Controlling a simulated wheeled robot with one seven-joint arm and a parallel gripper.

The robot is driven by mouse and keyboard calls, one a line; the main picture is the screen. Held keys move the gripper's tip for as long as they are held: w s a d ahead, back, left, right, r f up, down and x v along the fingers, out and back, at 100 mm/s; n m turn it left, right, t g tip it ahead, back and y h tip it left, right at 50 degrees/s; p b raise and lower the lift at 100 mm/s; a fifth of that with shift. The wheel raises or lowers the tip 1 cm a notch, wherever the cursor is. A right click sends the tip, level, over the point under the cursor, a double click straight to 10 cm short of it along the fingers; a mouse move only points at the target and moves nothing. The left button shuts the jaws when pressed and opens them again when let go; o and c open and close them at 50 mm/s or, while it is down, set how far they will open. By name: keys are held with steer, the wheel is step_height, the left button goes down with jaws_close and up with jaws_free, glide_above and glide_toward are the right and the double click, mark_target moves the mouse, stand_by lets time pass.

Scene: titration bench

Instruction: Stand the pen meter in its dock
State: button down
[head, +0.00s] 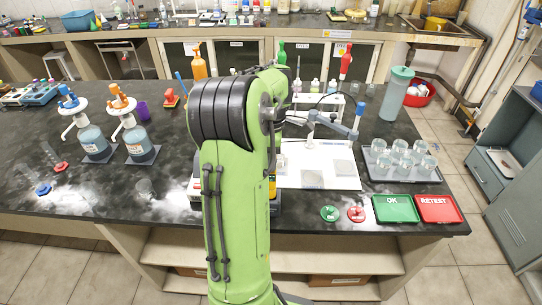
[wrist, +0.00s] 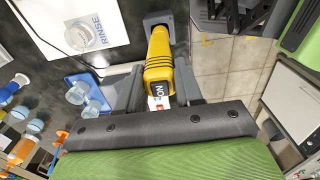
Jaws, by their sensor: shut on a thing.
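The pen meter (wrist: 159,62) is yellow with a dark and white label end, seen in the wrist view. My gripper (wrist: 160,85) is shut on it, with one grey finger on each side. The far end of the pen meter meets a dark grey block (wrist: 157,20) at the top of the wrist view, which may be the dock. I cannot tell whether the pen meter is inside it or only in front of it.
A white RINSE sheet (wrist: 80,35) with a beaker on it and a blue tray (wrist: 75,84) of glasses lie left of the gripper. In the head view, a tray of beakers (head: 375,176), a green OK tray (head: 395,209) and a red RETEST tray (head: 438,209) stand right.

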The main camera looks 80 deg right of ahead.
mark_target(271, 174)
steer(key=shift+f+b, duration=2.75)
steer(key=shift+f, duration=0.8)
steer(key=shift+c, duration=0.8)
jaws_free()
steer(key=shift+r, duration=0.2)
step_height(271, 174, up, 6)
steer(key=p, duration=0.5)
steer(key=shift+f, duration=0.1)
